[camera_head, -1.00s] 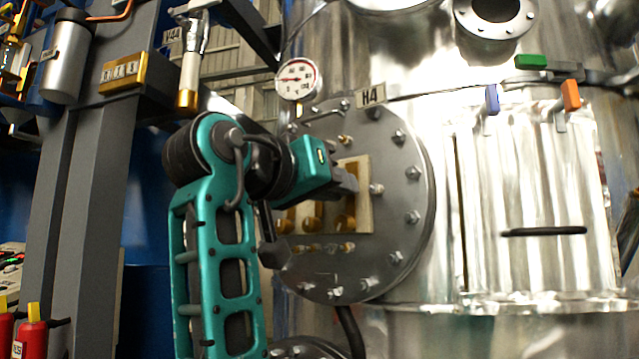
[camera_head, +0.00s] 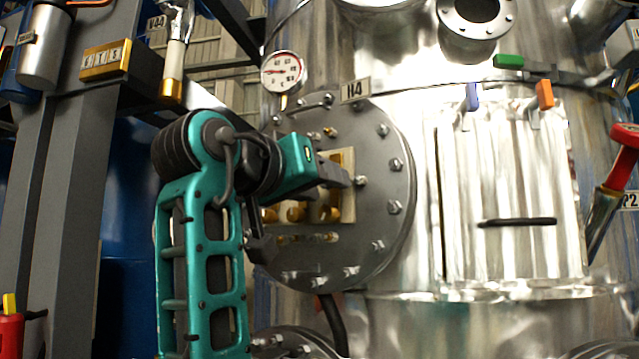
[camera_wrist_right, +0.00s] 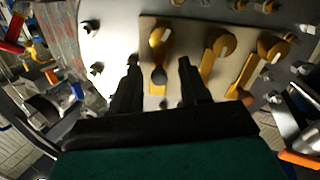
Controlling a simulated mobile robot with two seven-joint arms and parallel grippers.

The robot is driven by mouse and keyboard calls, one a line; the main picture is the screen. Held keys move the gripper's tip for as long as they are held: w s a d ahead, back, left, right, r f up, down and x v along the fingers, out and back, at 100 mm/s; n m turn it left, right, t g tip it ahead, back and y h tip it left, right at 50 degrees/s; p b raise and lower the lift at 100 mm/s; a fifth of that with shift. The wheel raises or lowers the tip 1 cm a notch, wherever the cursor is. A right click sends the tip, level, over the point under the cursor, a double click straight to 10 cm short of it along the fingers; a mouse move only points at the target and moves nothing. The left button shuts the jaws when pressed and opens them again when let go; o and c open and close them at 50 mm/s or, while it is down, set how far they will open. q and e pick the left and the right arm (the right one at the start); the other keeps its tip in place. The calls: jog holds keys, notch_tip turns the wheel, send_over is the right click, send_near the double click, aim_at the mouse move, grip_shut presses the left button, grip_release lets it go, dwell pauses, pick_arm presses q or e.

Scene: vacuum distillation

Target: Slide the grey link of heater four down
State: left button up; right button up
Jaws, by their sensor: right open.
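Heater four is the round bolted flange (camera_head: 385,225) under the H4 label (camera_head: 355,90) on the steel vessel. A pale terminal plate (camera_head: 348,207) with brass terminals (camera_head: 296,212) is at its middle. My right gripper (camera_head: 345,178) is in front of this plate and hides part of it. In the right wrist view my open right gripper (camera_wrist_right: 158,62) has one black finger either side of the leftmost brass terminal (camera_wrist_right: 160,38) and a small rounded piece (camera_wrist_right: 158,76) below it. Brass links (camera_wrist_right: 207,66) show to the right. I cannot pick out a grey link for certain.
A pressure gauge (camera_head: 284,72) is above left of the flange. Blue (camera_head: 473,97), orange (camera_head: 544,94) and green (camera_head: 508,61) handles are on the vessel to the right. A red-handled lever (camera_head: 622,160) is at the right edge. A grey frame post (camera_head: 75,200) stands left.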

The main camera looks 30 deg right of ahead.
jog(key=v, duration=1.3)
jog(key=shift+w, duration=0.1)
